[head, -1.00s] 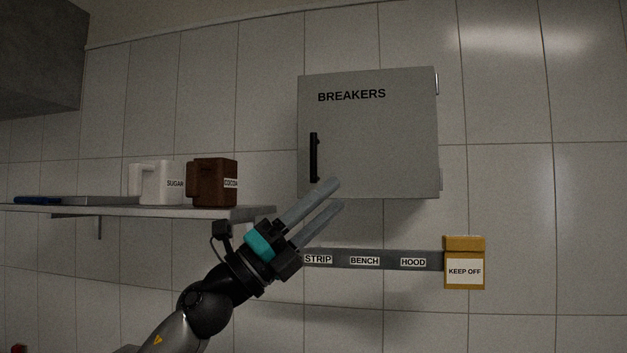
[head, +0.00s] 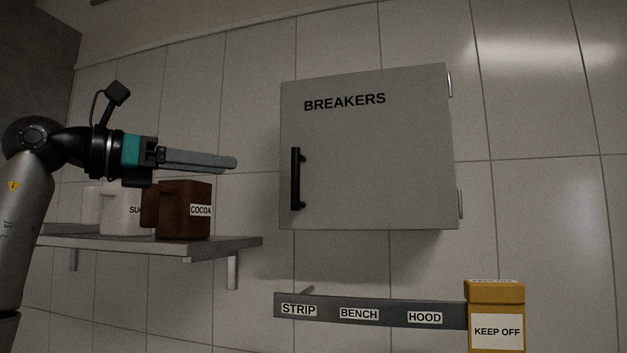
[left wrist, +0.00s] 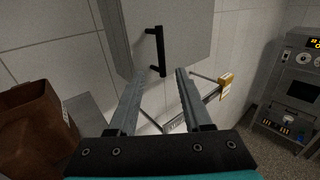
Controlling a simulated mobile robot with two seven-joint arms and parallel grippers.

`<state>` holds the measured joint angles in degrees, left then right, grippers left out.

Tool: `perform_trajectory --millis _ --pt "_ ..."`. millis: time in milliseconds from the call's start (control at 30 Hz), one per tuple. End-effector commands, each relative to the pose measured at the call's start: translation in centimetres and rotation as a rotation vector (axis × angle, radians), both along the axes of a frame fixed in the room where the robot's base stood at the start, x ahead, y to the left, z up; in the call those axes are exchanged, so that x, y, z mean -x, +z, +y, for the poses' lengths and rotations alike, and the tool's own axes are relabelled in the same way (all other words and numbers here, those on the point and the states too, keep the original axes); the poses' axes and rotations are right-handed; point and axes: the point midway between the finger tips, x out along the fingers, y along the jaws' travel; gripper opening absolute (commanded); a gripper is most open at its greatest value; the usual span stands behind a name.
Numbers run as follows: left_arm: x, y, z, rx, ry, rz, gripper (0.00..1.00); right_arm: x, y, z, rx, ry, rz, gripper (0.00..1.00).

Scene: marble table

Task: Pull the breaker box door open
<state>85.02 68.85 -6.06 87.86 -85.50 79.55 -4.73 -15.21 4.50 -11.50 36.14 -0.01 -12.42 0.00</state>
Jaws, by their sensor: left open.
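The grey breaker box (head: 370,160) is mounted on the tiled wall, and its door, lettered BREAKERS, looks shut. A black vertical handle (head: 296,179) is on the door's left side, and hinges show at the right edge. My left gripper (head: 235,163) is left of the handle, apart from it, with its fingers pointing right. In the left wrist view the two fingers stand apart with nothing held between them. The handle (left wrist: 158,52) shows beyond and between the fingertips there. My right gripper is not in view.
Under the box runs a grey labelled strip (head: 385,311) with a yellow KEEP OFF box (head: 497,332). A grey machine (left wrist: 290,90) stands at right in the wrist view.

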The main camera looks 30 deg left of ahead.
Motion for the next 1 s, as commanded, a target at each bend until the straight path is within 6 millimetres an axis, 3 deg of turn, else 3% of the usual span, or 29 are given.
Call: perform_trajectory --millis 167,333,700,1000 --pt "-1.1 0.1 -0.5 -0.001 -0.001 0.002 0.49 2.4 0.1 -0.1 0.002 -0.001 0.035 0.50" --pt "-4.1 0.1 -2.0 0.000 -0.004 0.004 0.49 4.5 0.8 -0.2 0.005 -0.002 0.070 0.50" --pt "-11.0 0.2 -5.2 0.001 -0.003 0.003 0.49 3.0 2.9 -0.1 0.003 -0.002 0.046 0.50" --pt "-13.6 0.0 -6.4 -0.001 0.001 0.002 0.49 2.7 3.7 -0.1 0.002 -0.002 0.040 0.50"
